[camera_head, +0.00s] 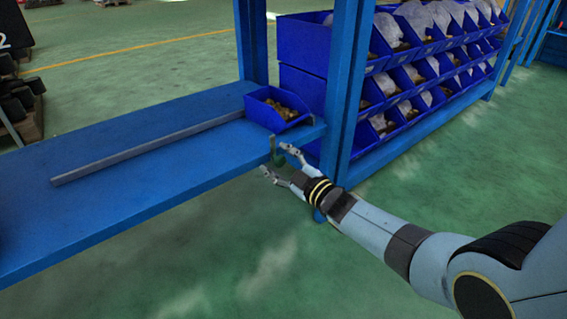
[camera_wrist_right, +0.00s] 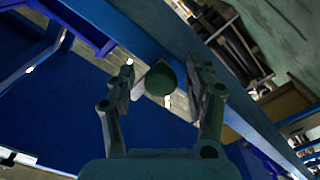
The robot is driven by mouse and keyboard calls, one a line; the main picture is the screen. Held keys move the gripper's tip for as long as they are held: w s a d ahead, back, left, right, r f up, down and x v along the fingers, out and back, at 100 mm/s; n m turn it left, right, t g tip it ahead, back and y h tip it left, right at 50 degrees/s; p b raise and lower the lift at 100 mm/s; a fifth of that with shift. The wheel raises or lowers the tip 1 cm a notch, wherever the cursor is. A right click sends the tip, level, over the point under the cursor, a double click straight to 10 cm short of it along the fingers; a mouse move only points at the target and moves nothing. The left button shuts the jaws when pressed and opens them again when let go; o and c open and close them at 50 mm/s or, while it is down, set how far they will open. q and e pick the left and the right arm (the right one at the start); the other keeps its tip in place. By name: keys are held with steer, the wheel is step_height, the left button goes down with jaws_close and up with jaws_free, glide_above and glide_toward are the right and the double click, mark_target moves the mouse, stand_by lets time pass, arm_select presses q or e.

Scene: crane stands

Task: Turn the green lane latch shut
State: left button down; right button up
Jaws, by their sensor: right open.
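The green lane latch (camera_head: 279,161) is a small dark green piece at the front edge of the blue shelf, by the blue post. In the right wrist view it shows as a rounded green knob (camera_wrist_right: 160,79) between my two fingers. My right gripper (camera_head: 277,158) is open, with one fingertip on each side of the latch. In the right wrist view the gripper (camera_wrist_right: 160,88) shows gaps beside the knob, mainly on the right; contact with the left finger is hard to tell. My left gripper is not in view.
A blue shelf (camera_head: 120,188) carries a long grey bar (camera_head: 150,148) and a blue bin (camera_head: 262,108) of brownish parts. A blue post (camera_head: 345,90) stands just right of the latch. Racks of blue bins (camera_head: 425,60) are behind. The green floor (camera_head: 270,260) in front is clear.

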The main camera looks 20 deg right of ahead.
steer(key=v, duration=1.2)
